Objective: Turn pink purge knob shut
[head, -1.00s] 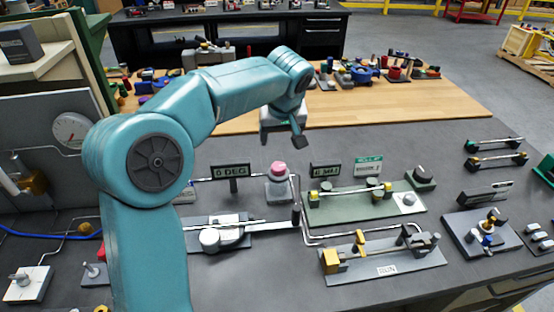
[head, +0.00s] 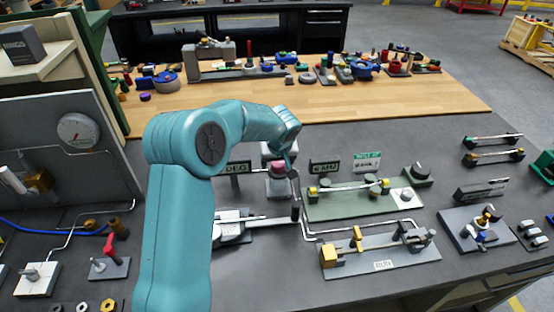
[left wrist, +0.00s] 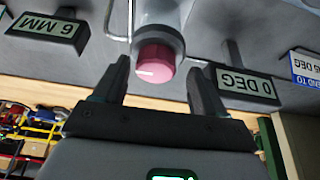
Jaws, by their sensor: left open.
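The pink purge knob (head: 277,168) sits on a grey round base (head: 279,188) on the dark bench in the head view. My left gripper (left wrist: 160,80) is open, with one finger on each side of the knob's near end. I cannot tell whether either finger touches it. In the head view the left gripper (head: 283,170) is at the knob and partly hides it. My right gripper is not in view.
A "0 DEG" display (left wrist: 245,85) and a "6 MM" display (left wrist: 48,32) flank the knob. A green plate (head: 340,205) with a rod fixture is to its right. A grey slide fixture (head: 235,222) is in front.

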